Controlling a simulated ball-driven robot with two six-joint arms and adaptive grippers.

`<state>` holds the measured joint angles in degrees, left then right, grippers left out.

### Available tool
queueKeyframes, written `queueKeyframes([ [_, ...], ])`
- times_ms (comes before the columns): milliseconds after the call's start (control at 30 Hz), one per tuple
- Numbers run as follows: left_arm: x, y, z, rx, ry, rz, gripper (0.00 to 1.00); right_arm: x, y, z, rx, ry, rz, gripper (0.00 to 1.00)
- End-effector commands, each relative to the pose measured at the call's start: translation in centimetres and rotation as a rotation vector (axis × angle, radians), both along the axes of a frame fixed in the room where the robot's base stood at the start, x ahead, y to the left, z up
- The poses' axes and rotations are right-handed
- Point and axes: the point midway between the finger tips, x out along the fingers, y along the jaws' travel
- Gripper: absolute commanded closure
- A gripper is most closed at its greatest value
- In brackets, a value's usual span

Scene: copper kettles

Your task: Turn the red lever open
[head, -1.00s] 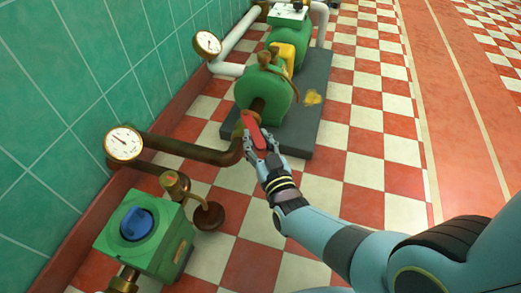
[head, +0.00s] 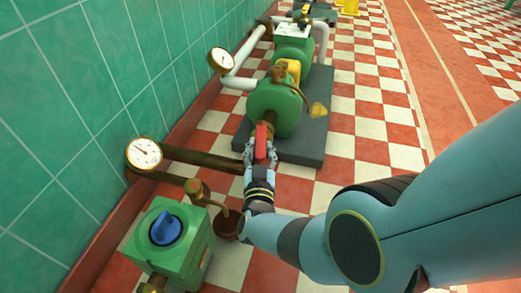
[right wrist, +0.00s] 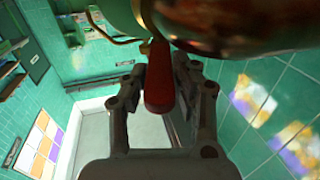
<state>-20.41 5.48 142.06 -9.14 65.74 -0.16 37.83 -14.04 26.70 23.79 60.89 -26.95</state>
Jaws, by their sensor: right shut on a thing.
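The red lever (head: 261,140) sits at the brown pipe (head: 205,159) just in front of the green pump (head: 274,107). In the head view it stands nearly upright in the picture. My right gripper (head: 260,163) is shut on its lower end. In the right wrist view the lever (right wrist: 160,85) hangs between the two fingers (right wrist: 160,95) of the right gripper, its rounded end toward the palm. The lever's pivot is hidden at the top of that view. My left gripper is not in view.
A green box with a blue knob (head: 165,230) stands at lower left. A round gauge (head: 143,153) sits on the pipe near the green tiled wall (head: 60,130). A second gauge (head: 222,60) is farther back. The checkered floor (head: 360,130) to the right is clear.

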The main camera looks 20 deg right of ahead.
Motion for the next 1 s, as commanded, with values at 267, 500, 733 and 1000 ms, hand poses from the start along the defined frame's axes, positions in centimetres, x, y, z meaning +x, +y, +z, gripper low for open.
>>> queueKeyframes([
  [267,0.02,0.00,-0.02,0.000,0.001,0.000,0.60,0.10,0.06,0.04,0.002,-0.001,0.002,0.64],
  [500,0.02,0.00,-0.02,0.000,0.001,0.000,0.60,0.06,0.03,0.04,0.001,-0.001,0.002,0.50],
  [733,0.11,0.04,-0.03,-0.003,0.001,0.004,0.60,0.04,0.01,0.03,0.001,-0.001,0.001,0.50],
  [1000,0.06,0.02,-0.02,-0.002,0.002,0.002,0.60,-0.32,0.02,0.01,-0.002,-0.002,0.038,0.50],
])
